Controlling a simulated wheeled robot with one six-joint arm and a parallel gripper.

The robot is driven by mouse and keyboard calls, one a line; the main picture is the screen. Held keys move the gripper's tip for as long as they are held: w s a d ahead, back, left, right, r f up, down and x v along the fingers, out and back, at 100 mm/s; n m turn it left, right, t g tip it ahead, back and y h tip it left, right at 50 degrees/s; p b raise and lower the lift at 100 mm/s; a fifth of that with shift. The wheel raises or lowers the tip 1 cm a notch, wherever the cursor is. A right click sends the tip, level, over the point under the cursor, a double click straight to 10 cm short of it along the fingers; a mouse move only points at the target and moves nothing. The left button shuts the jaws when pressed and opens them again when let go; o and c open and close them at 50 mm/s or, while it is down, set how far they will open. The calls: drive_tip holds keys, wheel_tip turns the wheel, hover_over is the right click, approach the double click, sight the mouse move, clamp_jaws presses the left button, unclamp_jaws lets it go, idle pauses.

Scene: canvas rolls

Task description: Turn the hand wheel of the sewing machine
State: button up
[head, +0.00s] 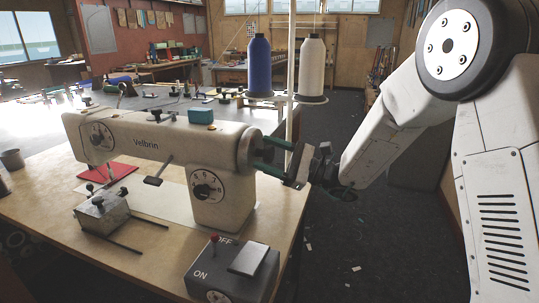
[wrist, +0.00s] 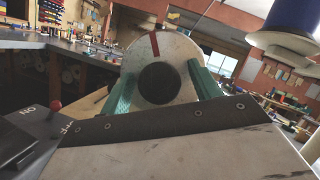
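The cream sewing machine (head: 150,140) stands on a wooden table. Its hand wheel (head: 246,150) is at the right end of the upper body and is partly hidden in the head view by my gripper. In the wrist view the hand wheel (wrist: 146,62) is a pale disc with a dark hub and a red mark near the top, slightly left of centre. My gripper (head: 262,155) is at the wheel, its teal fingers spaced apart. In the wrist view the fingers (wrist: 160,68) flank the wheel on both sides. Whether they press its rim is not clear.
A grey ON/OFF switch box (head: 230,270) with a red knob sits at the table's front. Blue (head: 259,65) and white (head: 311,66) thread cones stand on a rack behind the gripper. A metal block (head: 102,213) is at left. The floor at right is mostly clear.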

drive_tip(key=shift+d, duration=0.1)
drive_tip(key=v, duration=0.7)
drive_tip(key=shift+d+f, duration=0.15)
drive_tip(key=shift+d, duration=0.1)
wheel_tip(320, 180, up, 5)
drive_tip(key=s+n+t+h, duration=0.2)
drive_tip(key=n, duration=0.6)
drive_tip(key=w+a+n+h, duration=0.1)
drive_tip(key=a+n, duration=0.1)
drive_tip(key=w+a+f+n, duration=0.1)
drive_tip(key=a+n, duration=0.1)
drive_tip(key=a, duration=0.1)
drive_tip(key=a+f+n+t+h, duration=0.1)
drive_tip(key=a+n, duration=0.1)
drive_tip(key=n, duration=0.1)
drive_tip(key=shift+w+a+f+h, duration=0.2)
drive_tip(key=shift+w+h, duration=0.1)
drive_tip(key=shift+w, duration=0.1)
